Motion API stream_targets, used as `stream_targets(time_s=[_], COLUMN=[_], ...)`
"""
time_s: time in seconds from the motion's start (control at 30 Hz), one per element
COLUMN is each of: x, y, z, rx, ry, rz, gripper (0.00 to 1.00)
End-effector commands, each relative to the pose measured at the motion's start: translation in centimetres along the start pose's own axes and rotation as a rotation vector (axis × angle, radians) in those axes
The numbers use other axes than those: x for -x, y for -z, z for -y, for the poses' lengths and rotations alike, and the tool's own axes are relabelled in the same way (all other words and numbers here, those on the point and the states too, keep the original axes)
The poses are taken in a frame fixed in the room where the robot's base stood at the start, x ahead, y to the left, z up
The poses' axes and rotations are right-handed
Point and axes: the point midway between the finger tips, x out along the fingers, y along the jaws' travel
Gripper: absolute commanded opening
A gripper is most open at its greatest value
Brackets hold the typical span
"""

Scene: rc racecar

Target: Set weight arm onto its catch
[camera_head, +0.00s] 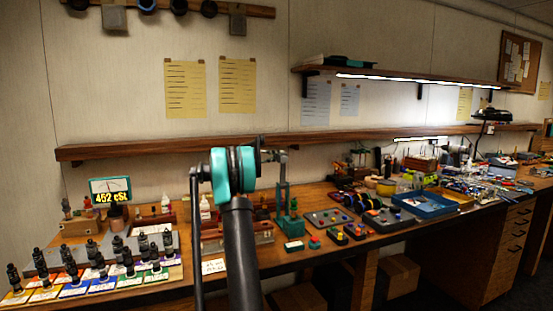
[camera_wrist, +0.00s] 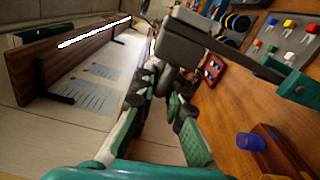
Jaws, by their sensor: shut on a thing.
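My gripper (camera_wrist: 165,92) shows in the wrist view, its green and dark fingers closed at the lower end of a dark grey block. I take this block (camera_wrist: 190,42) to be part of the weight arm. In the head view my own arm's teal joint hides most of the gripper. A teal upright stand (camera_head: 284,200) rises from the bench just right of my arm, with small metal parts near its top. A teal bar with a dark end (camera_wrist: 290,84) is at the right of the wrist view. I cannot make out the catch.
Button boxes (camera_head: 328,220) and a blue tray (camera_head: 424,204) lie to the right on the bench. Several black-topped bottles on a coloured rack (camera_head: 90,285) stand at left, near a meter reading 452 cSt (camera_head: 110,190). A wooden wall shelf (camera_head: 130,149) runs behind.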

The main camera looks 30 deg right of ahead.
Motion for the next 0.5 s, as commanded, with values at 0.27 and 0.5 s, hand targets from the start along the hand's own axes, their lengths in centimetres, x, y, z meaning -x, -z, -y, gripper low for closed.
stream_targets(time_s=[0.27, 0.5], x=[0.1, 0.1], y=[-3.5, -6.6], z=[-0.7, -0.4], rx=[-0.250, -0.480], ry=[-0.005, -0.005], rz=[-0.002, -0.004], gripper=[0.00, 0.00])
